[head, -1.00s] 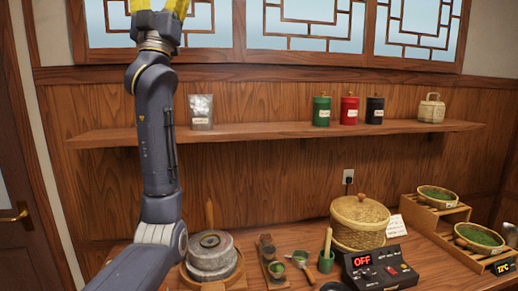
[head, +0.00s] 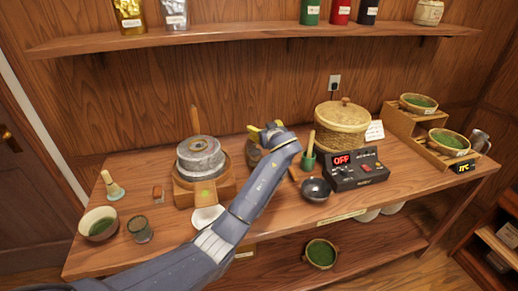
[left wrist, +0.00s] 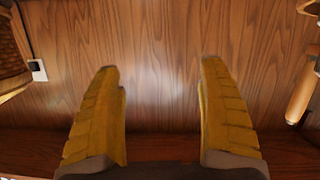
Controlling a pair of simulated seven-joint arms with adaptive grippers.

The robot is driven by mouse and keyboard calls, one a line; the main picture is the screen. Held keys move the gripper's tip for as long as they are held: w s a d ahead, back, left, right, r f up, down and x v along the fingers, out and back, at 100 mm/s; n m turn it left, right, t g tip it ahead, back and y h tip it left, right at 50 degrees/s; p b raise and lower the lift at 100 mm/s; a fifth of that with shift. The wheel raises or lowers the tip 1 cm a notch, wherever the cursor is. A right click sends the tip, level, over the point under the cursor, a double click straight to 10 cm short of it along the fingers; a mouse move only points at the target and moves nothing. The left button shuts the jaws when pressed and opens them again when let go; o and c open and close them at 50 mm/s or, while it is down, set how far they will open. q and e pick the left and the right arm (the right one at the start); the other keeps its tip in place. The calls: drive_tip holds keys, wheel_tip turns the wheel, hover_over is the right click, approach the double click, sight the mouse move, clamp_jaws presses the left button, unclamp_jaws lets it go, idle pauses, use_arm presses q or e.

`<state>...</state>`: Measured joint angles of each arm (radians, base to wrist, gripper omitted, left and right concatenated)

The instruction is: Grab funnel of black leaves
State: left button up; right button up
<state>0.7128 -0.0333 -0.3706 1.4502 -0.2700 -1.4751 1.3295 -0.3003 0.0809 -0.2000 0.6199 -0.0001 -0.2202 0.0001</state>
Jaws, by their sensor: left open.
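My left gripper (head: 263,131) is open above the back middle of the table. Its yellow fingers (left wrist: 163,110) also show in the left wrist view, spread apart with nothing between them and the wooden wall behind. A dark brown object (head: 252,156) shows partly just below and left of the gripper in the head view. My arm covers much of that spot, and I cannot tell whether this is the funnel. No black leaves are clearly visible. My right gripper is not in view.
A stone mill (head: 200,158) stands left of the gripper. A lidded basket (head: 341,128), a green cup with a whisk handle (head: 308,158), a dark bowl (head: 316,190) and a control box (head: 357,172) stand to the right. A shelf (head: 240,36) runs above.

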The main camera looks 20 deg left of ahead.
use_arm(q)
drive_tip(key=n+g+y, duration=0.1)
drive_tip(key=g+y, duration=0.1)
approach(257, 154)
drive_tip(key=x, duration=0.4)
drive_tip(key=shift+w+a, duration=0.2)
drive_tip(key=shift+a, duration=0.1)
drive_tip(key=shift+w+a+f, duration=0.1)
drive_tip(key=shift+w+f, duration=0.05)
drive_tip(key=shift+x, duration=3.4)
drive_tip(key=shift+f, duration=0.1)
drive_tip(key=c, duration=1.5)
